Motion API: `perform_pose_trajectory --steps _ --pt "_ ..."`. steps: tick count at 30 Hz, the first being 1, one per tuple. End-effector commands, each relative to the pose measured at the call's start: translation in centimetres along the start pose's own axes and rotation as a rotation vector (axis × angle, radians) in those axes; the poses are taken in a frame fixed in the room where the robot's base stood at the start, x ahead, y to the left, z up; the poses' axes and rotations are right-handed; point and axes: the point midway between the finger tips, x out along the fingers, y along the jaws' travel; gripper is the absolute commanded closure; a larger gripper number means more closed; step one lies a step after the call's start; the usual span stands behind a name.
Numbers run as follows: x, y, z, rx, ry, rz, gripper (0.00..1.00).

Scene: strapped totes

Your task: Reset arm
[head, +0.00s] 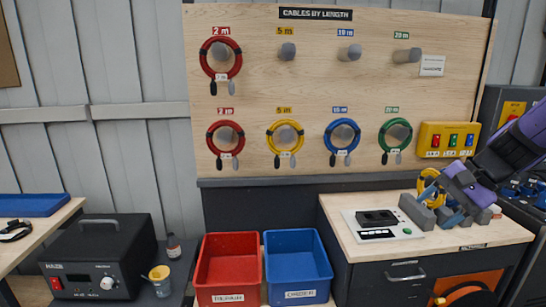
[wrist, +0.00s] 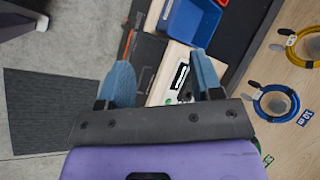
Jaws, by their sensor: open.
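My gripper (head: 440,205) is at the right of the head view, above or just in front of the wooden bench top. It also shows in the wrist view (wrist: 163,82), where its two blue fingers stand wide apart with nothing held between them. My purple arm reaches in from the right edge. A yellow cable coil (head: 428,184) is partly hidden behind the gripper on the bench. The exact gap between the gripper and the bench items cannot be told.
The pegboard (head: 250,95) holds red, yellow, blue and green cable coils. A red bin (head: 228,295) and a blue bin (head: 296,295) stand left of the bench. A black power unit (head: 90,260) is far left.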

Motion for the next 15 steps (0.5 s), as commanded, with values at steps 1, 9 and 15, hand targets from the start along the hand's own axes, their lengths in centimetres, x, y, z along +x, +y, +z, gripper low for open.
perform_pose_trajectory --steps 1,9,15 --pt "-0.7 -0.2 1.5 -0.060 0.016 0.024 0.40" --pt "-3.6 0.5 8.1 -0.362 0.115 0.173 0.40" --pt "-5.9 1.9 12.0 -0.576 0.213 0.273 0.40"
